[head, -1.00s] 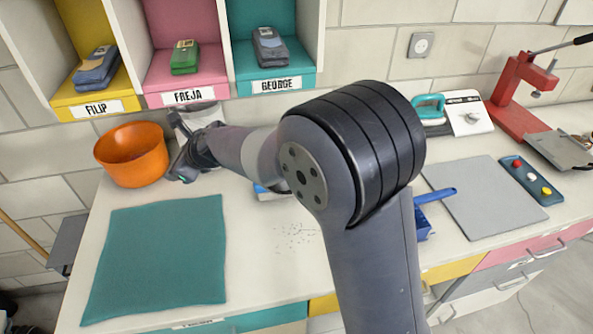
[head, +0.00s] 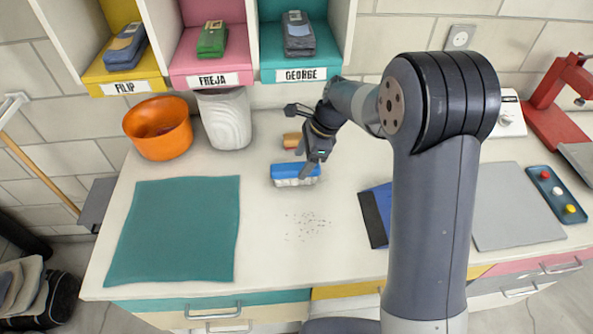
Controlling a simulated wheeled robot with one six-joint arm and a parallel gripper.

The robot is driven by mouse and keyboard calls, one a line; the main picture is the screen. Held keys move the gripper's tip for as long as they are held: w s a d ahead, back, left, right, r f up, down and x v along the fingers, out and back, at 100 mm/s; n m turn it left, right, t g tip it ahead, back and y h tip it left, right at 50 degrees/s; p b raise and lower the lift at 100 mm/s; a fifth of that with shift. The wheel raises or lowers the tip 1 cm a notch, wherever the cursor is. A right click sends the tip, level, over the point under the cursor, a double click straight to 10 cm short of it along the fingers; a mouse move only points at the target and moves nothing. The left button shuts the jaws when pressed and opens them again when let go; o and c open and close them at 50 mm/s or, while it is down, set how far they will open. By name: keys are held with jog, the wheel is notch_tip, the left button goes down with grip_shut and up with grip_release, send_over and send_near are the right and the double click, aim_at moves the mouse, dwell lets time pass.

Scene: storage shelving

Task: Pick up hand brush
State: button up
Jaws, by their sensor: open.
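The hand brush (head: 294,172), with a blue top and pale bristles, rests on the white worktop in the middle of the head view. My gripper (head: 307,164) is right at its right end, reaching down from the upper right. The jaws are open and not closed on the brush. The gripper partly covers the brush's right end, and I cannot tell whether they touch.
A small orange-brown object (head: 292,140) lies just behind the brush. An orange bowl (head: 158,130) and a white bin (head: 226,120) stand at the back left. A blue dustpan (head: 375,214) lies right of crumbs (head: 306,224). A teal mat (head: 174,232) covers the left front.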

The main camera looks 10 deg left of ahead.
aim_at(296, 166)
jog(key=x, duration=0.1)
jog(key=p+x, duration=0.1)
jog(key=x, duration=0.3)
jog(key=shift+w+a+f+p, duration=0.1)
jog(key=shift+w+a+p, duration=0.2)
jog(key=shift+a, duration=0.05)
jog(key=shift+a+f, duration=0.15)
jog(key=shift+f, duration=0.25)
jog(key=shift+f, duration=0.25)
jog(key=shift+c, duration=0.4)
jog(key=c, duration=1)
notch_tip(296, 166, up, 11)
jog(key=shift+f+b, duration=0.2)
jog(key=shift+b, duration=0.55)
jog(key=shift+c, duration=0.2)
jog(key=o, duration=0.5)
jog(key=shift+c, duration=0.2)
jog(key=c, duration=0.3)
